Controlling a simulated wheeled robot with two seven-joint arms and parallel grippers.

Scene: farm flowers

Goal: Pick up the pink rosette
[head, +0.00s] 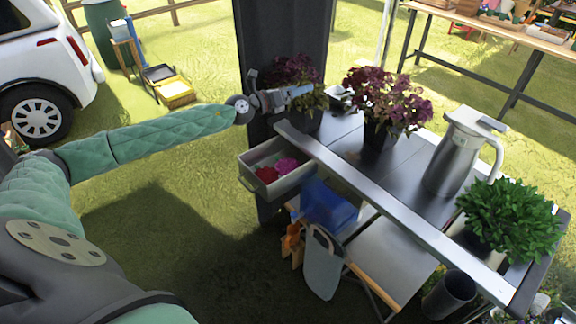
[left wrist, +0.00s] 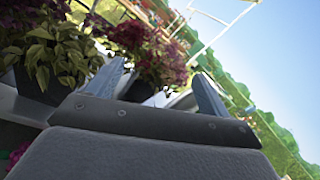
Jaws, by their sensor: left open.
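The pink rosette (head: 286,166) lies in an open drawer (head: 303,181) at the left end of the table, beside a red rosette (head: 266,174). My left gripper (head: 300,92) is open and empty. It is up above and behind the drawer, near the left potted plant. In the left wrist view its two fingers (left wrist: 157,88) stand apart, with foliage beyond them. A bit of pink (left wrist: 18,154) shows at that view's lower left edge; I cannot tell if it is the rosette. My right gripper is not in view.
The table (head: 412,195) bears dark-leaved potted plants (head: 385,100), a metal jug (head: 457,150) and a green plant (head: 508,215). A dark post (head: 282,35) stands behind the drawer. A blue bin (head: 328,205) sits below.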

